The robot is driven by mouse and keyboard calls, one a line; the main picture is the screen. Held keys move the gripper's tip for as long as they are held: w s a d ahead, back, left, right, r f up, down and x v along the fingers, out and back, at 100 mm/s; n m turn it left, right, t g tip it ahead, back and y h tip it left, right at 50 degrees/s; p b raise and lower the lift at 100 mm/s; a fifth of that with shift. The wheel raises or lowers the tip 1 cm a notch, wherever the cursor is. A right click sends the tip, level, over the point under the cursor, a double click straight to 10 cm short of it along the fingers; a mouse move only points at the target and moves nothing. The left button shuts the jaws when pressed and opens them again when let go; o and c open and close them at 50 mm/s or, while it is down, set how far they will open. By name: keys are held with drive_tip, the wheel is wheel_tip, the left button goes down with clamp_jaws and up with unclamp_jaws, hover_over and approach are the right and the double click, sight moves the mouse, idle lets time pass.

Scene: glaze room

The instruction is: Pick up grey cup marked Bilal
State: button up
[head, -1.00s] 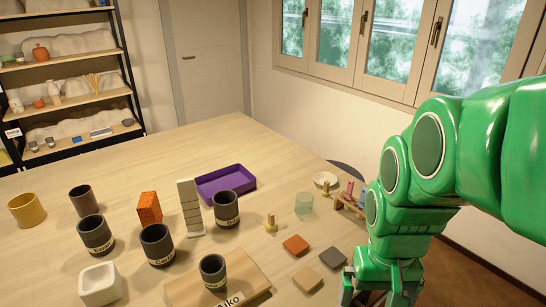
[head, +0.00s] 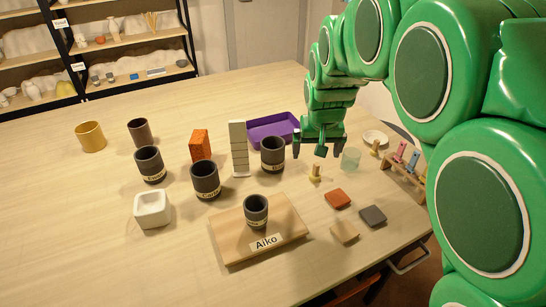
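Several dark grey cups with pale name bands stand on the table. The cup whose band seems to read Bilal (head: 273,154) stands upright in front of the purple tray; the lettering is small. My gripper (head: 320,150) points down, open and empty, just right of this cup and apart from it. Similar cups stand to the left: one (head: 205,179) with a band that seems to read Carla, and one (head: 150,163) with a hard-to-read band. A smaller grey cup (head: 256,209) stands on a wooden board labelled Aiko (head: 225,246).
A purple tray (head: 258,131), a grey stepped block (head: 238,150) and an orange block (head: 200,145) stand near the cup. A wooden peg (head: 315,173) and a greenish glass (head: 351,158) are close to my gripper. The front left of the table is clear.

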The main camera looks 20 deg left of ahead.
drive_tip(key=n+t+y, duration=0.1)
hover_over(273, 155)
wheel_tip(273, 155, down, 3)
drive_tip(key=shift+w+x, duration=0.2)
drive_tip(key=shift+x, duration=1.1)
drive_tip(key=shift+w+x, duration=0.15)
drive_tip(key=shift+x, duration=1.15)
drive_tip(key=shift+w+x, duration=0.2)
drive_tip(key=shift+x, duration=1.1)
drive_tip(key=shift+r, duration=0.25)
drive_tip(key=c, duration=1)
